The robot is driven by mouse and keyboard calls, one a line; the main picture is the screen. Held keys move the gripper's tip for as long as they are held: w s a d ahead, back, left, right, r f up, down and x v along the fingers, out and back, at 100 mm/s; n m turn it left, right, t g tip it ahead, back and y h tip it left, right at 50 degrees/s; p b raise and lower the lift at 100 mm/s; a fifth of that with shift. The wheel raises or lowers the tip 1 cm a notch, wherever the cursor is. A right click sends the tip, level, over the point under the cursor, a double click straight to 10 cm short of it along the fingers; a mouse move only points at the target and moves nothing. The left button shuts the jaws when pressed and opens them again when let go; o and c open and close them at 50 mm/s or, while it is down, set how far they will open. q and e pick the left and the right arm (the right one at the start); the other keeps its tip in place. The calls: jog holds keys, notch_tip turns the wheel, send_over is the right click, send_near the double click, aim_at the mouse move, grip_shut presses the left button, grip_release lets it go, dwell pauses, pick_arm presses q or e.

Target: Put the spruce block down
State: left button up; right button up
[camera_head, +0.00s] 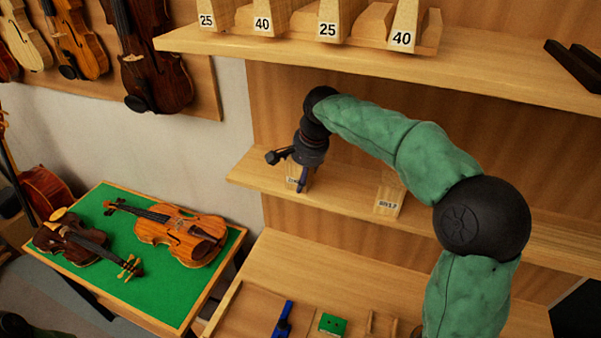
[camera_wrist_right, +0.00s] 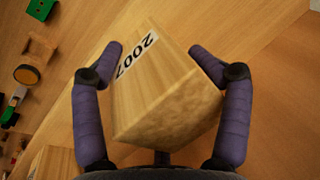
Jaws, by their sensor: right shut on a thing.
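The spruce block (camera_head: 291,174), a pale wooden block marked 2007 in the right wrist view (camera_wrist_right: 160,90), is between the fingers of my right gripper (camera_head: 296,172). The gripper is shut on it, with one finger on each side in the wrist view (camera_wrist_right: 162,62). The block is at the lower shelf (camera_head: 340,192), near its left end. I cannot tell whether its base touches the shelf. The gripper hides part of the block in the head view. My left gripper is not in view.
Another labelled block (camera_head: 389,196) stands to the right on the same shelf, with free room between. The upper shelf (camera_head: 480,75) overhangs, holding numbered wooden pieces (camera_head: 329,20). Below is a bench with a blue tool (camera_head: 284,318) and green box (camera_head: 331,324). Violins lie on a green table (camera_head: 160,290).

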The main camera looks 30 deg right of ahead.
jog(key=o, duration=1.3)
jog(key=v, duration=0.5)
jog(key=shift+s+d+r, duration=0.1)
jog(key=shift+s+r, duration=0.1)
jog(key=shift+s, duration=0.2)
jog(key=s+d+b, duration=0.1)
jog(key=s+d, duration=0.1)
jog(key=s, duration=0.9)
jog(key=shift+f, duration=0.15)
